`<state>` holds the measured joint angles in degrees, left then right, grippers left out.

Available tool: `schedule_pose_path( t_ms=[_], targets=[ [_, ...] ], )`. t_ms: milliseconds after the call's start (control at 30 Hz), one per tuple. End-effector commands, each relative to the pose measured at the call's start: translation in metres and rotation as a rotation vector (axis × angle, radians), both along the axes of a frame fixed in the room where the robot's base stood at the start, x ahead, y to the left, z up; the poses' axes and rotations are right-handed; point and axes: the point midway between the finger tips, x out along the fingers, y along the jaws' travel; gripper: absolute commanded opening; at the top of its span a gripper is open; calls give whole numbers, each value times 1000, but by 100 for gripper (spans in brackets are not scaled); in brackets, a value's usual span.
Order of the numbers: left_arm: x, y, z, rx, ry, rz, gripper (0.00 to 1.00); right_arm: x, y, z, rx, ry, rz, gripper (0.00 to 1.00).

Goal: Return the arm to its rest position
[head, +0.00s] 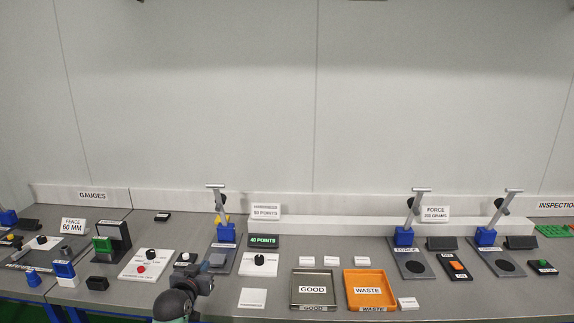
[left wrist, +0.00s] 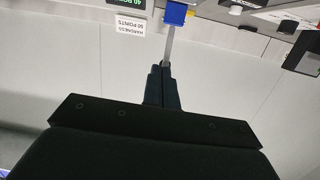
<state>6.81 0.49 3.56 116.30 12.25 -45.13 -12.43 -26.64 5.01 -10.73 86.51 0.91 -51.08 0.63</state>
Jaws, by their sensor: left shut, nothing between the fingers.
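My left gripper (head: 207,280) shows at the bottom of the head view, left of the middle, with its dark arm below it. It is over the front part of the bench, in front of the hardness station and left of the white card. In the left wrist view its two dark fingers (left wrist: 159,72) are together with nothing between them. My right gripper is not in either view.
A grey GOOD tray (head: 294,289) and an orange WASTE tray (head: 392,290) stand right of the gripper. A blue-based hardness stand (head: 226,232) is behind it. A black-knobbed white box (head: 245,268) is close by. Force stands (head: 403,236) are further right.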

Motion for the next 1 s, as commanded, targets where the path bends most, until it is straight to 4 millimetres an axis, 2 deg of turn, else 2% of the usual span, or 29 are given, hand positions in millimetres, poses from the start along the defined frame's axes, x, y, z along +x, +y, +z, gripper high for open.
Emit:
schedule_pose_path(
  t_ms=[33, 200, 367, 500, 700, 800, 1000],
  targets=[
    [-20, -4, -20, 9, 55, -8, 0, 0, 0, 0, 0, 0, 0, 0],
    [-85, -16, -77, 35, 234, -27, 0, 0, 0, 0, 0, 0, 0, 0],
    [-153, -26, -122, 58, 402, -40, 0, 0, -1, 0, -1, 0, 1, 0],
    [-216, -32, -153, 77, 548, -44, 0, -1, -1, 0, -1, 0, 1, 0],
    [-307, -39, -184, 103, 749, -44, 0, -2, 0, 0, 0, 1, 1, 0],
    [-341, -41, -192, 111, 822, -41, 0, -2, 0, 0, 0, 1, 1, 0],
    [-388, -43, -198, 122, 922, -35, 0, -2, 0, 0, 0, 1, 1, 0]
  ],
)
